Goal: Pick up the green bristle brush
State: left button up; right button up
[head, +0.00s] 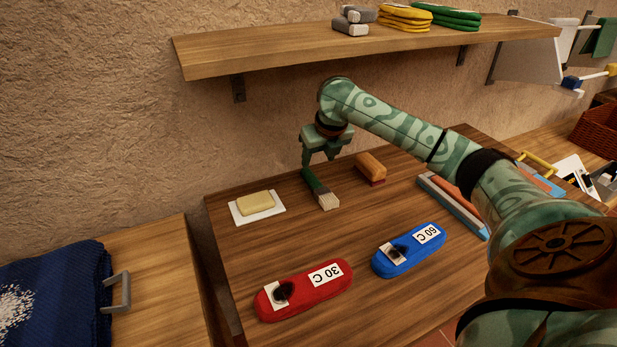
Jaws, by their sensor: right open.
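The green bristle brush (322,190) lies on the wooden table, its green handle pointing to the back and its pale bristles toward the front. My right gripper (325,163) is above the handle end, pointing down, with its fingers apart. The fingertips overlap the handle's far end in the picture; I cannot tell whether they touch it or straddle it. My left gripper is not in view.
A yellow bar on a white dish (240,217) lies left of the brush, an orange-brown block (370,168) right. Red (304,290) and blue (408,250) labelled cases lie in front. A wooden shelf (370,52) overhangs the back.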

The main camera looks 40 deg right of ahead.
aim_at(314, 179)
jog(key=b+x, duration=0.2)
jog(key=x, duration=0.3)
jog(key=shift+f+b, duration=0.3)
jog(key=shift+f, duration=0.05)
jog(key=shift+w+d+f+b, duration=0.15)
jog(key=shift+f+b, duration=0.25)
jog(key=shift+f, duration=0.2)
jog(key=b+x, duration=0.2)
jog(key=x, duration=0.2)
jog(key=shift+d+b, duration=0.1)
jog(key=shift+b, duration=0.3)
jog(key=shift+d, duration=0.1)
jog(key=shift+r, duration=0.15)
jog(key=shift+c, duration=0.3)
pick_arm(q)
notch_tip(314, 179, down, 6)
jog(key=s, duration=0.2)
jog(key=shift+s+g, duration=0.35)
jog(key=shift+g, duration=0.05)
pick_arm(e)
jog(key=c, duration=1)
